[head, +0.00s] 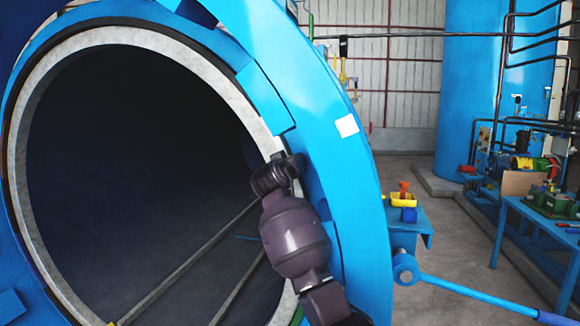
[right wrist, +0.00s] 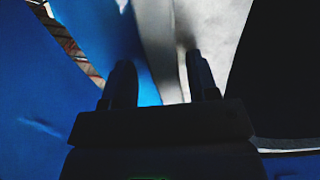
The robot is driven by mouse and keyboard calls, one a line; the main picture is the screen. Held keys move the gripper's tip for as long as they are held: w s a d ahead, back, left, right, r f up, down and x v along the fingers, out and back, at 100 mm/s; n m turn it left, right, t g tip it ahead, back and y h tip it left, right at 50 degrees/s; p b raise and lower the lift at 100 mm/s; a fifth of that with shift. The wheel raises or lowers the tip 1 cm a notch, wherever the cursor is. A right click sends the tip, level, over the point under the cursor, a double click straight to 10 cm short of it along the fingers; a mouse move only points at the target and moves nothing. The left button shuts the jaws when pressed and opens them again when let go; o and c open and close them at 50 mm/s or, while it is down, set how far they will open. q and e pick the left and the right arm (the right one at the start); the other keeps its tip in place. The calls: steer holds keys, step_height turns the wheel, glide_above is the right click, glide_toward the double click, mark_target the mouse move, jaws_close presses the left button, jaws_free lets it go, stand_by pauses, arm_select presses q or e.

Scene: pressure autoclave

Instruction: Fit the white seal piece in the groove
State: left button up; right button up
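A pale grey-white ring (head: 35,220) lines the round mouth of the large blue vessel. A dark line runs between this ring and the blue rim; I cannot tell whether it is the groove. I cannot single out a separate white seal piece. My right arm reaches up to the ring's right side in the head view, its fingers not clearly visible there. In the right wrist view my right gripper (right wrist: 161,82) has its fingers apart, with blue metal and a pale surface (right wrist: 218,40) beyond them. Nothing is clearly held between them. My left gripper is not in view.
A thick blue locking ring (head: 350,190) with a white patch (head: 346,126) stands close to my right arm. A blue bar (head: 480,303) sticks out right. A small blue shelf (head: 425,222) holds a yellow item (head: 399,201). A blue workbench (head: 535,217) stands far right. The vessel's dark interior has rails.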

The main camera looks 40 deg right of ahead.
steer(key=shift+w+a+f, duration=0.1)
steer(key=shift+f, duration=0.1)
steer(key=shift+a, duration=0.1)
steer(key=v, duration=1)
steer(key=shift+s+a, duration=0.15)
steer(key=shift+s, duration=0.15)
steer(key=shift+r, duration=0.15)
